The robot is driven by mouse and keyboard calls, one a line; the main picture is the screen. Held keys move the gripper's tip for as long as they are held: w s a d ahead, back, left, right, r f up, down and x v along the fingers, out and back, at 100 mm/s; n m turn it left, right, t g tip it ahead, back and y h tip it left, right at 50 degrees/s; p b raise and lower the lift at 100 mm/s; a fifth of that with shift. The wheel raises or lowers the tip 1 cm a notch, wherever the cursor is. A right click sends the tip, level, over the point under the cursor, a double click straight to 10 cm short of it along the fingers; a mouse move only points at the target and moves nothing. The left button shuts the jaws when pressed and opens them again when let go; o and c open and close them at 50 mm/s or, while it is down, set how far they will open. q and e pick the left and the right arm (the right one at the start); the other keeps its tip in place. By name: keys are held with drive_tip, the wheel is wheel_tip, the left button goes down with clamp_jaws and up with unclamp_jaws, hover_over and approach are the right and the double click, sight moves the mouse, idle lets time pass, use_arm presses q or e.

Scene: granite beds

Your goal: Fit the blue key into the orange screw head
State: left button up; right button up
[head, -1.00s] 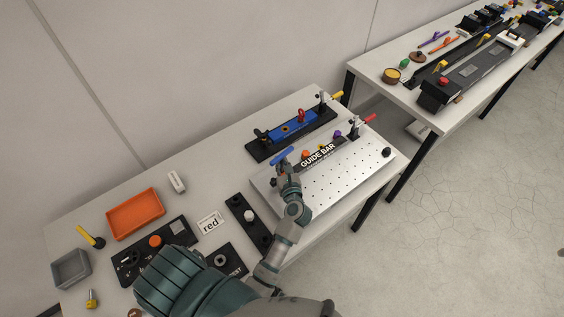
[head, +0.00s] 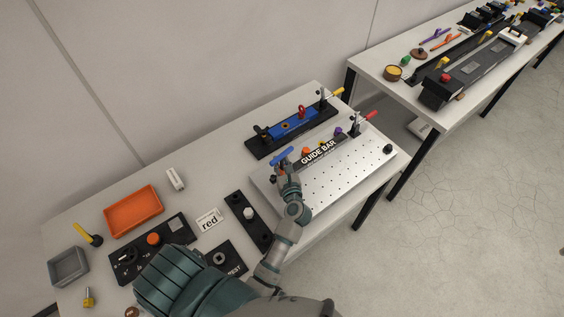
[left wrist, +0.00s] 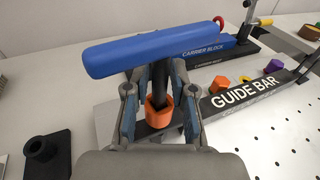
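The blue key (head: 281,157) has a blue cross handle and a dark shaft; in the left wrist view its handle (left wrist: 150,49) crosses above my fingers. The orange screw head (left wrist: 159,112) is a hexagonal piece below it. The shaft's lower end meets the top opening of the screw head; how deep it sits I cannot tell. My left gripper (head: 286,168) is at the near left end of the perforated plate, its fingers closed in on the key just under the handle. The handle partly hides the fingertips (left wrist: 158,75). My right gripper is not in view.
The GUIDE BAR (head: 318,153) with several coloured pieces stands on the metal plate (head: 345,178), right of my gripper. The blue carrier block (head: 291,124) lies behind. An orange tray (head: 133,210), grey bin (head: 69,266) and black fixtures (head: 247,222) occupy the table's left part.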

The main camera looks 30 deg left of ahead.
use_arm(q)
drive_tip(key=shift+o, duration=0.6)
drive_tip(key=shift+v, duration=2.55)
drive_tip(key=shift+d, duration=0.1)
drive_tip(key=f+v, duration=0.1)
drive_tip(key=v, duration=0.7)
drive_tip(key=shift+r, duration=0.45)
